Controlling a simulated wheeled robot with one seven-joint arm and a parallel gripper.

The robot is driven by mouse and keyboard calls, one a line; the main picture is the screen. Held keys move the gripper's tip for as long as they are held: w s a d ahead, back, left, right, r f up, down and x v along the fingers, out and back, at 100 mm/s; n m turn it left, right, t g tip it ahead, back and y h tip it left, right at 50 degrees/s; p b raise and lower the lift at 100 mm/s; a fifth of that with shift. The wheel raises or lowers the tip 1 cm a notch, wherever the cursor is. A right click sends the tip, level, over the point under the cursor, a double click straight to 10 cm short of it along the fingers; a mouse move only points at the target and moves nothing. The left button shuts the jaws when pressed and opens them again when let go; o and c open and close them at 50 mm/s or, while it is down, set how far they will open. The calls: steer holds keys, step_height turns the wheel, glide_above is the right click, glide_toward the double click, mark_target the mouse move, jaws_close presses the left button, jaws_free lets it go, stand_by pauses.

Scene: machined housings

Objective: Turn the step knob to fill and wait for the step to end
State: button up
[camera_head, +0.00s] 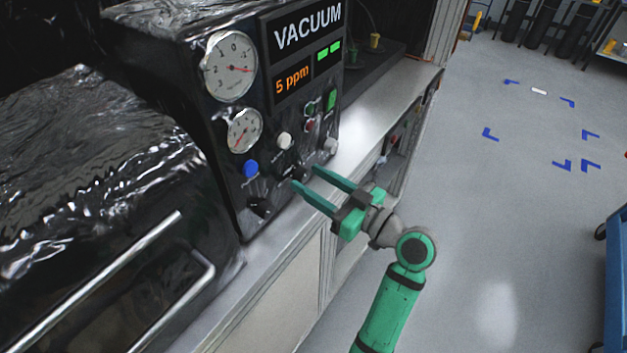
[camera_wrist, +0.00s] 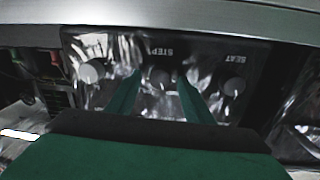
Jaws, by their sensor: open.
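The step knob (camera_wrist: 160,76) is a small round grey knob below the upside-down STEP label (camera_wrist: 160,52) in the wrist view. My gripper (camera_wrist: 158,77) is open, with one green finger on each side of the knob. I cannot tell whether the fingers touch it. In the head view my gripper (camera_head: 305,177) reaches the lower part of the black VACUUM panel (camera_head: 272,122), and the knob is hard to make out by the fingertips. The knob's setting is too dim to read. The display (camera_head: 292,87) reads 5 ppm in orange, with green indicators (camera_head: 329,51) beside it.
The SEAT knob (camera_wrist: 234,86) and another pale knob (camera_wrist: 91,71) flank the step knob. Two round gauges (camera_head: 229,66), a blue knob (camera_head: 250,168) and a white knob (camera_head: 284,140) sit nearby. A pale ledge (camera_head: 290,225) runs below the panel. The floor at right is mostly clear.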

steer(key=shift+a, duration=0.1)
steer(key=c, duration=1)
steer(key=shift+c, duration=0.2)
steer(key=m, duration=0.4)
steer(key=shift+m, duration=0.3)
steer(key=shift+w+m+g, duration=0.1)
steer(key=shift+m+g, duration=0.2)
steer(key=shift+m, duration=1.6)
